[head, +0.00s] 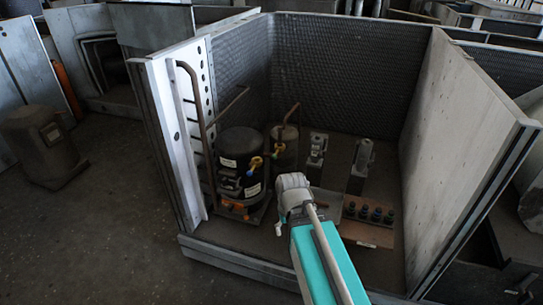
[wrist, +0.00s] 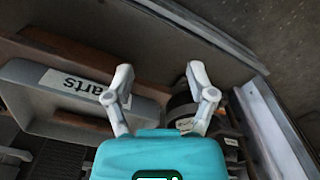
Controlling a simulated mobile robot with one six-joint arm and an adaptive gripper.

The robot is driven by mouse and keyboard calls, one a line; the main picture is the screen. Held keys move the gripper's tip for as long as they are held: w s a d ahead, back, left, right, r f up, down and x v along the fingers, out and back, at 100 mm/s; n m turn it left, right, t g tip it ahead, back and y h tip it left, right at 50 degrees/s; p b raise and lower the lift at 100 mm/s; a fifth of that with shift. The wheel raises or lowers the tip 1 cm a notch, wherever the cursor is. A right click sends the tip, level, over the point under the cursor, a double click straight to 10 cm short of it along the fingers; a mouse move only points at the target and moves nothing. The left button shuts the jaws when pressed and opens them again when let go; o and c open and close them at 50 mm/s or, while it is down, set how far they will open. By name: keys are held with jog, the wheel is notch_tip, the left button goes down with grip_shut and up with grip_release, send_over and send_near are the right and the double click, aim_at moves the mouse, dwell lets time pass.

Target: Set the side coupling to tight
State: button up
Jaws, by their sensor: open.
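A black compressor (head: 240,160) stands in the left part of the open housing, with copper pipes around it. A yellow-orange fitting (head: 255,163) sits on its right side and an orange part (head: 236,204) is low at its front. I cannot tell which of these is the side coupling, or its setting. My gripper (wrist: 160,70) is open, with its two pale fingers apart and nothing held between them. A dark round part (wrist: 180,107) shows beside and partly behind the right finger.
A grey tray labelled "arts" (wrist: 38,80) lies left of my gripper. A wooden board with several dark caps (head: 368,231) is at the housing's right. Two grey fittings (head: 316,150) (head: 361,165) stand at the back. Mesh and panel walls (head: 465,135) enclose the base.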

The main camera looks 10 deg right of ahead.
jog(key=shift+n+t, duration=0.3)
jog(key=shift+n, duration=0.2)
jog(key=w+r+p, duration=0.2)
jog(key=w, duration=0.1)
jog(key=w+r+p, duration=0.1)
jog(key=w, duration=0.1)
jog(key=shift+a+r, duration=0.1)
jog(key=shift+r, duration=0.15)
grip_shut()
jog(key=w+r+n+t+p, duration=0.1)
jog(key=w+r+p, duration=0.3)
jog(key=w, duration=0.4)
jog(key=w+r+n+y+p, duration=0.1)
jog(key=w+r+p, duration=0.4)
jog(key=w, duration=0.3)
jog(key=w+r+n+t+p, duration=0.1)
jog(key=w+r+n+p, duration=0.1)
jog(key=w+r+p, duration=0.3)
jog(key=w, duration=0.3)
jog(key=shift+w+r+t+y, duration=0.15)
jog(key=shift+r+t+y, duration=0.15)
